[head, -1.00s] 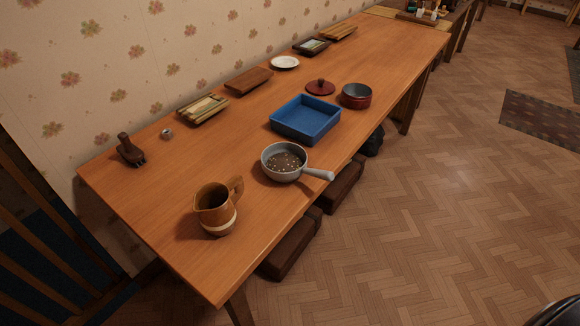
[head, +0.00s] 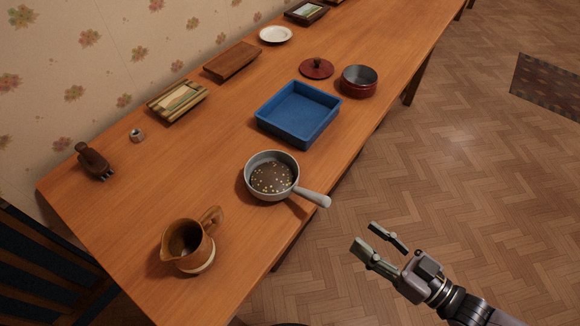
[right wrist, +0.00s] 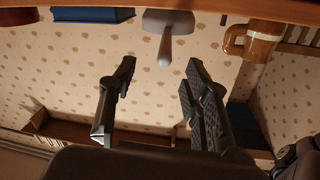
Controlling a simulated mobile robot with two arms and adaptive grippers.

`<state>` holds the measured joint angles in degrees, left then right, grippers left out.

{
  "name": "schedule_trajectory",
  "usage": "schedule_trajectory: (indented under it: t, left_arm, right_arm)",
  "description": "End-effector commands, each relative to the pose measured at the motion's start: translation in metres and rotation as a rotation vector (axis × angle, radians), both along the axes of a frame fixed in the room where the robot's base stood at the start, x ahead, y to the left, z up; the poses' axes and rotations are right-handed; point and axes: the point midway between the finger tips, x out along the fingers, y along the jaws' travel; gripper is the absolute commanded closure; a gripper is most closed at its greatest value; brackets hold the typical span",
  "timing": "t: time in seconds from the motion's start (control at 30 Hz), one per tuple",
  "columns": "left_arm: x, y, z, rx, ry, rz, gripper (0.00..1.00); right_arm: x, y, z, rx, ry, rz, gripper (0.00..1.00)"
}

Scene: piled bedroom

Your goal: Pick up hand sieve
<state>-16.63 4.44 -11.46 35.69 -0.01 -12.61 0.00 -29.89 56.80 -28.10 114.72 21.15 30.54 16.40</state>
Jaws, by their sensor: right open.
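The hand sieve (head: 272,177) is a round grey pan-like bowl with a perforated brown base and a pale handle (head: 313,197). It stands on the wooden table, its handle reaching over the front edge toward my right gripper. My right gripper (head: 371,237) is open and empty, off the table's front side and to the right of the handle, apart from it. In the right wrist view, which is turned upside down, the sieve (right wrist: 168,22) shows beyond and between the open fingers (right wrist: 158,80). My left gripper is not in view.
A brown jug (head: 190,246) stands to the left of the sieve, and a blue tray (head: 298,113) lies behind it. A red pot (head: 359,81), a red lid (head: 316,68) and a wooden board (head: 231,61) are farther back.

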Motion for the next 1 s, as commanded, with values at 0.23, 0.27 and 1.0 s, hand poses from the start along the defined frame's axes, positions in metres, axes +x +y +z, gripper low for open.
schedule_trajectory:
  t: [0.23, 0.27, 1.0]
  left_arm:
    - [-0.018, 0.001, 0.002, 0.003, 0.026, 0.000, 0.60]
    - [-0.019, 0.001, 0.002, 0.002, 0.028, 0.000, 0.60]
    - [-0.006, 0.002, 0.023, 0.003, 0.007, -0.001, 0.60]
  right_arm:
    - [0.024, 0.028, 0.006, 0.012, -0.010, 0.004, 0.56]
    - [0.029, 0.032, 0.007, 0.012, -0.010, 0.004, 0.56]
    - [0.097, 0.115, 0.010, 0.009, -0.006, 0.004, 0.56]
